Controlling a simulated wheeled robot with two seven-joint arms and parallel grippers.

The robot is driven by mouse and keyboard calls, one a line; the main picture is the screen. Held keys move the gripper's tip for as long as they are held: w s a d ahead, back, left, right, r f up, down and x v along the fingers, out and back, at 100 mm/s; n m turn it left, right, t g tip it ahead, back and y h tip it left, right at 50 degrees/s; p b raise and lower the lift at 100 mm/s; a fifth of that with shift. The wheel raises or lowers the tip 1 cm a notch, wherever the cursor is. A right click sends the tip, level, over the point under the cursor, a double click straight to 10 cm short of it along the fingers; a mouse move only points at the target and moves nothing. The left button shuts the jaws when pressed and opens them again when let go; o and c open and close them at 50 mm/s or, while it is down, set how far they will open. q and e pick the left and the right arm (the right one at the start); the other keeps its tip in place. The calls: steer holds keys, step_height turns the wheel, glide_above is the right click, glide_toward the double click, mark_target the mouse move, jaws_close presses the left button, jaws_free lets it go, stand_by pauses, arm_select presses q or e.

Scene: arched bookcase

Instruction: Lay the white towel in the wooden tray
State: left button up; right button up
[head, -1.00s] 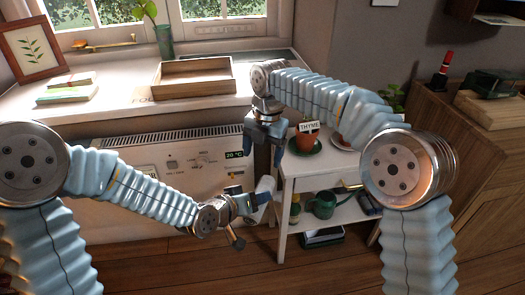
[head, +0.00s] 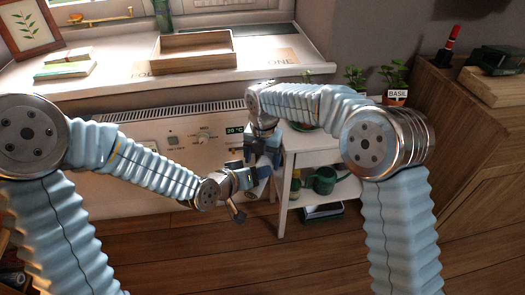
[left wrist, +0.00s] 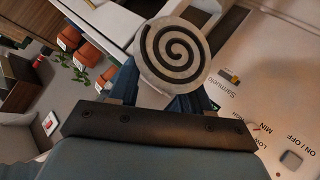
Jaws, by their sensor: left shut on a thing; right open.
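The white towel (left wrist: 172,48) is rolled up; its round end with a dark spiral faces the left wrist view. My left gripper (left wrist: 155,92) is shut on it. In the head view the left gripper (head: 247,180) is low in front of the heater, and the towel is mostly hidden between the two grippers. My right gripper (head: 264,158) is open and points down, just above and close beside the towel; whether they touch I cannot tell. The wooden tray (head: 194,64) stands on the white sill, empty.
Books (head: 65,68) and a framed picture (head: 30,28) are left of the tray. The sill right of it is clear. A white heater (head: 150,138) is below. A white side table (head: 325,158) holds a green watering can (head: 321,180); a basil pot (head: 396,97) is behind.

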arm_select(q)
steer(key=shift+d, duration=0.15)
arm_select(e)
steer(key=shift+a, duration=0.2)
steer(key=c, duration=1.1)
arm_select(q)
steer(key=o, duration=1.1)
steer(key=shift+s, duration=0.1)
arm_select(e)
steer(key=shift+s, duration=0.1)
steer(key=shift+c, duration=0.7)
arm_select(q)
steer(key=shift+o, duration=0.3)
steer(key=shift+a, duration=0.2)
arm_select(e)
steer(key=shift+d, duration=0.15)
